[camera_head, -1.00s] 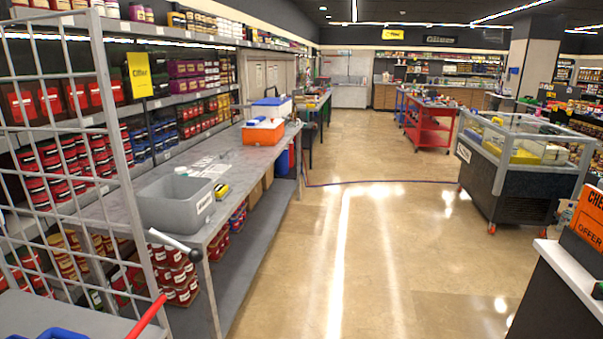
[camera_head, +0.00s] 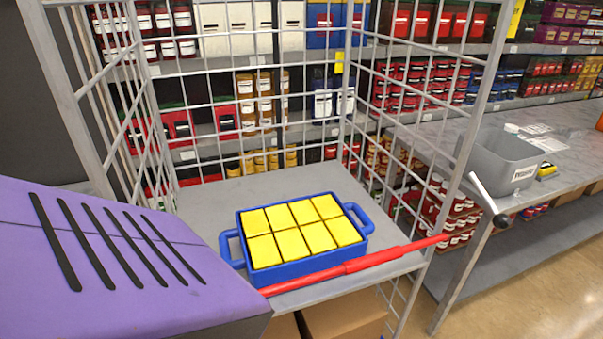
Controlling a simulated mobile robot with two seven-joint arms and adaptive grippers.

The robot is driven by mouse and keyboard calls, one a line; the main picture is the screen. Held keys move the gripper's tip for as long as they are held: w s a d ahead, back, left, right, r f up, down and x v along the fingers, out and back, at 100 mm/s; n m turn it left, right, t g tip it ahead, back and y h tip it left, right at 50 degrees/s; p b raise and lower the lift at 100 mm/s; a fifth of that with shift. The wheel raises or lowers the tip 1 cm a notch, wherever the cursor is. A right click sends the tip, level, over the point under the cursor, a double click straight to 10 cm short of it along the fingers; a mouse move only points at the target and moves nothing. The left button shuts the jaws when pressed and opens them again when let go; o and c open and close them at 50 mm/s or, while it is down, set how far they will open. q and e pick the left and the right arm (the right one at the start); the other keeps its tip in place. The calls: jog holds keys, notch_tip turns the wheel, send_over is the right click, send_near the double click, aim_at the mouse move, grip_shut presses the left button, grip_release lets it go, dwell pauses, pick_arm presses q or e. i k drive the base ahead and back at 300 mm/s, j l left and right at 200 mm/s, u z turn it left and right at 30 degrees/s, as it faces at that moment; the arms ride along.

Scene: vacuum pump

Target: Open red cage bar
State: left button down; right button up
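The red cage bar (camera_head: 372,259) runs across the front of the wire cage (camera_head: 300,112), just above the front edge of its grey shelf. Its right end sticks out past the cage's right front post. Its left end is hidden behind a purple slotted box. Behind the bar, a blue two-handled tray (camera_head: 258,277) with several yellow blocks (camera_head: 306,232) sits on the shelf. Neither of my grippers is in view.
The purple slotted box (camera_head: 110,255) fills the lower left foreground. A grey bench (camera_head: 452,140) with a grey bin (camera_head: 500,160) stands at the right. Cardboard boxes (camera_head: 345,314) lie below the cage shelf. Open floor (camera_head: 535,270) shows at the lower right.

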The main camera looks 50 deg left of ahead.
aim_at(358, 265)
jog(key=u, duration=1.25)
jog(key=l+z, duration=0.15)
